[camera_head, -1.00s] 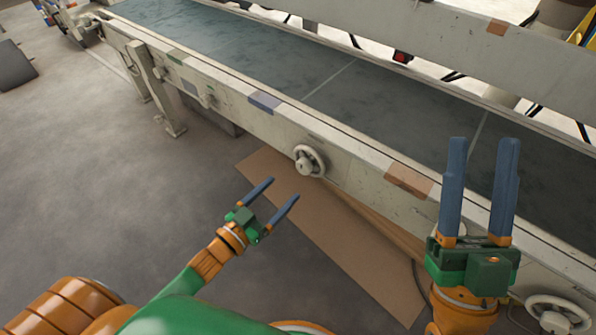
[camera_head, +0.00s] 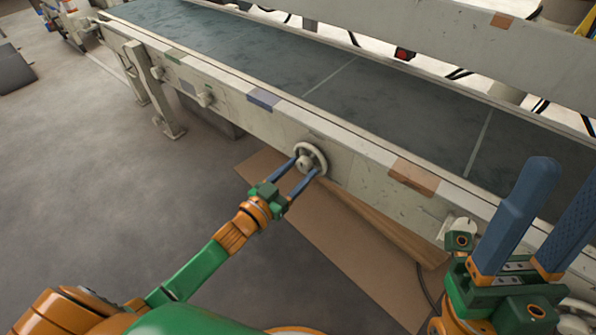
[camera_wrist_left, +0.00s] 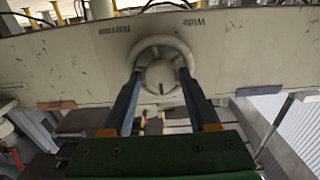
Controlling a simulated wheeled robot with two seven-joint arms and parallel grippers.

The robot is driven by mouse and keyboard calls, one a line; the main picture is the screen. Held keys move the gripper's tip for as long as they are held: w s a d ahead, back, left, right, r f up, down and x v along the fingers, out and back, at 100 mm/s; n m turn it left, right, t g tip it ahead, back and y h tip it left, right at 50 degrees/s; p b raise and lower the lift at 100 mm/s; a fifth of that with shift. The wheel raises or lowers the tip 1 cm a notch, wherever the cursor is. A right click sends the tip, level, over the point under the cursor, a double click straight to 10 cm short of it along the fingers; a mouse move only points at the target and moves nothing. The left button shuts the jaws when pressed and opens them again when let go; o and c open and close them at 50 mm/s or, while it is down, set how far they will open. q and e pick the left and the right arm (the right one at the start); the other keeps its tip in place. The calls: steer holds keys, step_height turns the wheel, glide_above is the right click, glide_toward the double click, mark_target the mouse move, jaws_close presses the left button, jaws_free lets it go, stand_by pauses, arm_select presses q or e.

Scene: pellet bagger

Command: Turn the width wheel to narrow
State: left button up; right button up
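The width wheel (camera_head: 322,153) is a pale round handwheel with a hub on the conveyor's side rail. In the left wrist view the wheel (camera_wrist_left: 165,44) sits below the upside-down labels "Narrow" (camera_wrist_left: 117,27) on the left and "Wide" (camera_wrist_left: 191,21) on the right. My left gripper (camera_head: 306,161) is at the wheel, its two blue fingers spread to either side of the hub. The fingertips overlap the ring in the picture; I cannot tell whether they touch it. My right gripper (camera_head: 566,185) is open and empty at the lower right.
The conveyor belt (camera_head: 250,50) runs diagonally behind the side rail (camera_head: 235,102). A brown cardboard sheet (camera_head: 320,235) lies on the floor below the wheel. A support leg (camera_head: 152,90) stands to the left. The floor at the left is largely clear.

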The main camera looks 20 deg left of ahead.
arm_select(q)
jaws_close()
